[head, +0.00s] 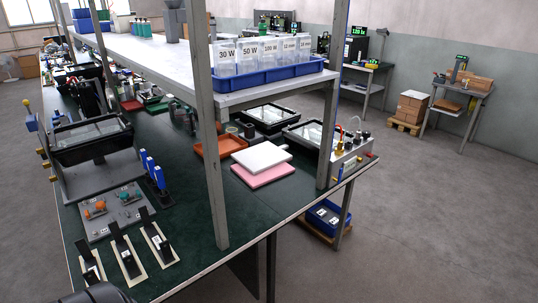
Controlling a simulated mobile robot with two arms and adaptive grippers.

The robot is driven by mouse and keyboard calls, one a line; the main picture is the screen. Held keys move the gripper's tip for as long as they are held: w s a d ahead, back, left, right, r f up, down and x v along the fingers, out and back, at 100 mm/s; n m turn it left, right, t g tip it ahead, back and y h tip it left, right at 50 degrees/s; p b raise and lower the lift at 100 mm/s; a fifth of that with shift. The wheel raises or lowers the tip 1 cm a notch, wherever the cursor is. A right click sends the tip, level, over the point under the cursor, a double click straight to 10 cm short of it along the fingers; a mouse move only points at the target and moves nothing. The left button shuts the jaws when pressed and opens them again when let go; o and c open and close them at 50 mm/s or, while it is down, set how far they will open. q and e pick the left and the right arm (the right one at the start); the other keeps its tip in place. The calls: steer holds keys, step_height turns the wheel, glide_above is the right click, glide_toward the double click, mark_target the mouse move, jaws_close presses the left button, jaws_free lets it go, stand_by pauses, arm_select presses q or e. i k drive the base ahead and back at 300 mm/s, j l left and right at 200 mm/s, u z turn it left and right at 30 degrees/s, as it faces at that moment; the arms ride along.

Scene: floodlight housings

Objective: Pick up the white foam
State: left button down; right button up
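The white foam (262,156) is a flat, light slab on the green workbench, under the raised shelf. It lies on top of a pink foam slab (264,176), whose front and right parts show below it. No gripper shows near the foam. Neither of my grippers can be made out in the head view. A dark rounded shape at the bottom left edge may be part of me, but I cannot tell.
A grey shelf post (211,150) stands left of the foam, another (328,135) to its right. An orange tray (218,146) lies behind left, floodlight housings (268,118) behind. A blue bin (270,74) of labelled boxes sits on the shelf above. Bench front (262,208) is clear.

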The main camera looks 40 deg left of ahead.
mark_target(258, 158)
steer(key=i+z, duration=0.25)
steer(key=i, duration=3.25)
